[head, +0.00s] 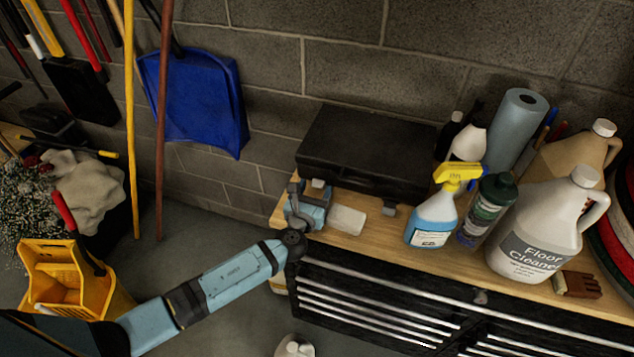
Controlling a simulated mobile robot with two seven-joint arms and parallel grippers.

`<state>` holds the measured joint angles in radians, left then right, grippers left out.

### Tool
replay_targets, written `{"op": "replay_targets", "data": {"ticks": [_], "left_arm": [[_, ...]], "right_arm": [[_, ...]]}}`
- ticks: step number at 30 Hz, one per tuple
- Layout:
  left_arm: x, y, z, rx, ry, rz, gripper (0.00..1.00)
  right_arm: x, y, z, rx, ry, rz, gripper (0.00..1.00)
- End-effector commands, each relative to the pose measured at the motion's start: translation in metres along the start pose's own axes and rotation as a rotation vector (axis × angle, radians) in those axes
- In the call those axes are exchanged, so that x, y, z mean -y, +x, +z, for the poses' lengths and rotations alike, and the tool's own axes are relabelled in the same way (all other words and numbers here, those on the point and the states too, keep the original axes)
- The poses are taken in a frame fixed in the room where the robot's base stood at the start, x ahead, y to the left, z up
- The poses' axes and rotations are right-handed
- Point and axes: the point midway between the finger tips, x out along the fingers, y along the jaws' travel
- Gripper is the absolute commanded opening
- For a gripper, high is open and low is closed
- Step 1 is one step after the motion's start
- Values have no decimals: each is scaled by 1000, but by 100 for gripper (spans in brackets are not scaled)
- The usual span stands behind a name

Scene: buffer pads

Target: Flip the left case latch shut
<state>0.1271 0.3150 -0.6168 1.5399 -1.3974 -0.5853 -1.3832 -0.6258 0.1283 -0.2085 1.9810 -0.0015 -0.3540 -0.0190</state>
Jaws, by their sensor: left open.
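A closed black case (366,146) lies flat at the left end of the wooden workbench top (390,240), against the wall. Its left latch (318,184), a small pale piece, is at the front edge, partly hidden by my gripper. The right latch (389,209) hangs at the front, tilted outward. My left gripper (303,191) is open at the left front corner of the case, right beside the left latch; I cannot tell whether it touches it. My right gripper is not in view.
A pale block (347,219) lies just right of my left gripper. A spray bottle (434,215), a dark green bottle (487,210) and a floor cleaner jug (540,235) crowd the bench to the right. A yellow mop bucket (68,280) stands on the floor at left.

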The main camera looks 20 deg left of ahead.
Motion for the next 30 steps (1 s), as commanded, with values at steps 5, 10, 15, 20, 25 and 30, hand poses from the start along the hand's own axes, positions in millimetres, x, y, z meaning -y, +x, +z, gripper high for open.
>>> {"op": "replay_targets", "data": {"ticks": [5, 10, 15, 20, 25, 30], "left_arm": [[0, 16, 0, 1, 0, 0, 62], [0, 20, 0, 0, -1, 0, 62], [0, 20, 0, 0, -1, 0, 62], [0, 19, 0, 0, -1, 0, 25], [0, 20, 0, -2, -2, 0, 12], [-1, 22, 3, -42, -4, 7, 12]], "right_arm": [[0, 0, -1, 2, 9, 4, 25], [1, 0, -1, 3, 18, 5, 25], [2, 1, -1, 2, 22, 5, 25], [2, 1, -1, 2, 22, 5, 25], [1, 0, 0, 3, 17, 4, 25], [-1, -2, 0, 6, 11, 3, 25]]}}
